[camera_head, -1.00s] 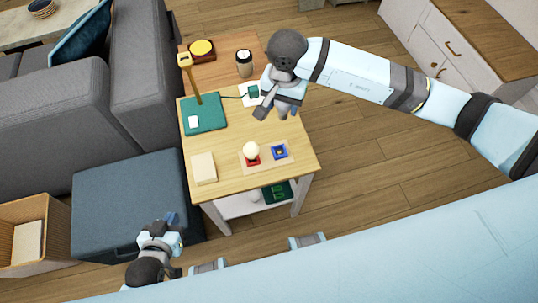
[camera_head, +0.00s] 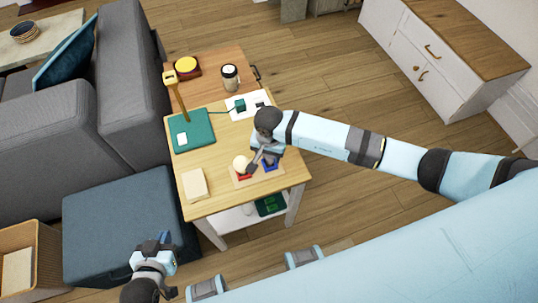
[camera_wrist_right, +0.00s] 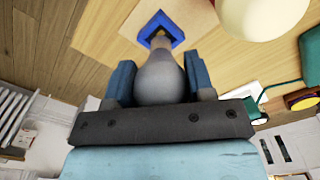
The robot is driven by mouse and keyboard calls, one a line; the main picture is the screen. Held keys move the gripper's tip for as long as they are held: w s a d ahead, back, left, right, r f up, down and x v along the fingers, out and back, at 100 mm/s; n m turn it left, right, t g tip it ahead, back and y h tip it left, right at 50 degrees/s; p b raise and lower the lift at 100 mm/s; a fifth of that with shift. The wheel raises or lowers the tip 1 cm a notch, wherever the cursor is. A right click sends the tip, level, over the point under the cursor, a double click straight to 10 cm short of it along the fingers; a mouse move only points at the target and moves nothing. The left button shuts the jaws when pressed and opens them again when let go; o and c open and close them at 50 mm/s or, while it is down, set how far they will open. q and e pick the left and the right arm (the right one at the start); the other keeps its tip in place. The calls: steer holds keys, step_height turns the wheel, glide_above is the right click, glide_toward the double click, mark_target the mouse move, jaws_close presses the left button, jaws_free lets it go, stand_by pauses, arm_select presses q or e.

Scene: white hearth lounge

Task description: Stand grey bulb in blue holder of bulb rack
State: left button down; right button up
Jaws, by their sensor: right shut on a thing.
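My right gripper (camera_head: 258,157) is over the bulb rack (camera_head: 238,183) on the side table. In the right wrist view its blue fingers (camera_wrist_right: 161,82) are shut on the grey bulb (camera_wrist_right: 162,80). The bulb's narrow end points at the blue holder (camera_wrist_right: 160,32) and overlaps its opening. I cannot tell whether it is inside the holder or just above it. In the head view the blue holder (camera_head: 270,166) shows beside the gripper. A cream bulb (camera_head: 241,163) stands in the red holder (camera_head: 244,176). My left gripper (camera_head: 160,242) is away from the table, over the dark ottoman's front; its opening is unclear.
A lamp with a teal base (camera_head: 192,132), a pale block (camera_head: 194,184), a white socket board (camera_head: 242,105) and a jar (camera_head: 230,77) stand on the table or beyond it. The cream bulb is close beside my right gripper. The table's front right corner is clear.

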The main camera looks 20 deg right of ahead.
step_height(320, 180, down, 2)
steer(key=shift+f, duration=0.1)
steer(key=shift+f, duration=0.2)
steer(key=o, duration=0.9)
steer(key=shift+r, duration=0.1)
